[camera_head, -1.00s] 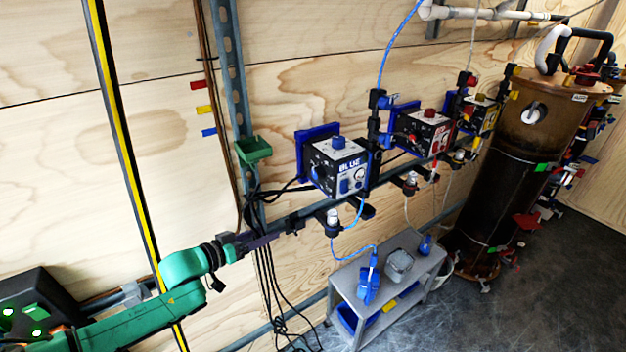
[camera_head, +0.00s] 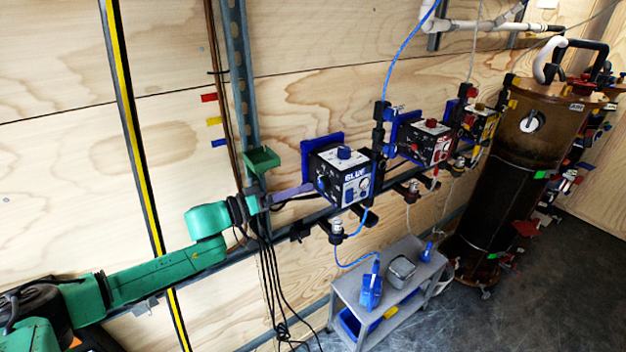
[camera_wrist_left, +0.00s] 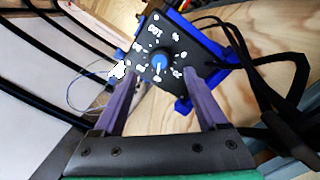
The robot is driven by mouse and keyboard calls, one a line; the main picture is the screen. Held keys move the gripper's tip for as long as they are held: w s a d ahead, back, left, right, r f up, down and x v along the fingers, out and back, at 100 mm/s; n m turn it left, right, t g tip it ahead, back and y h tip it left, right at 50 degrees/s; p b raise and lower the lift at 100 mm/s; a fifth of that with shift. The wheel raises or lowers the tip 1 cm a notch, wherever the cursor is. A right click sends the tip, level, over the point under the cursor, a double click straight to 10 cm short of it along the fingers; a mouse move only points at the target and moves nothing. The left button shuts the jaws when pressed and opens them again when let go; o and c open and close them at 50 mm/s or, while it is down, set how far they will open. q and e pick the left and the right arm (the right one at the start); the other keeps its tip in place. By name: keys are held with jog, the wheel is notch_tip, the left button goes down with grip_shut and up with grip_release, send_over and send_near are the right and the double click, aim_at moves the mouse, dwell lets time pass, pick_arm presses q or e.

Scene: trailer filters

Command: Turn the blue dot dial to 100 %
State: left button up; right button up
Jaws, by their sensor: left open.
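The blue box (camera_head: 342,178) is a black case marked BLUE on a blue wall bracket. Its dial (camera_head: 322,184) is a blue knob on the left side face, partly hidden by my gripper. In the left wrist view the dial (camera_wrist_left: 160,61) carries a white pointer mark, with white dots and markings around it on the black face. My left gripper (camera_head: 308,188) is open in front of that face. In the left wrist view its two purple fingertips (camera_wrist_left: 162,77) stand to either side just below the dial. I cannot tell whether they touch it. My right gripper is out of view.
Another blue knob (camera_head: 344,153) sits on top of the box. Red (camera_head: 425,142) and yellow (camera_head: 481,124) boxes hang farther right. A green holder (camera_head: 262,159) and black cables (camera_head: 270,280) are close to my left arm. A grey cart (camera_head: 400,285) stands below.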

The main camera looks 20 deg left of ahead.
aim_at(320, 184)
pick_arm(q)
jog(key=x, duration=0.5)
jog(key=shift+p, duration=0.3)
jog(key=shift+s+a, duration=0.1)
jog(key=shift+s, duration=0.05)
grip_shut()
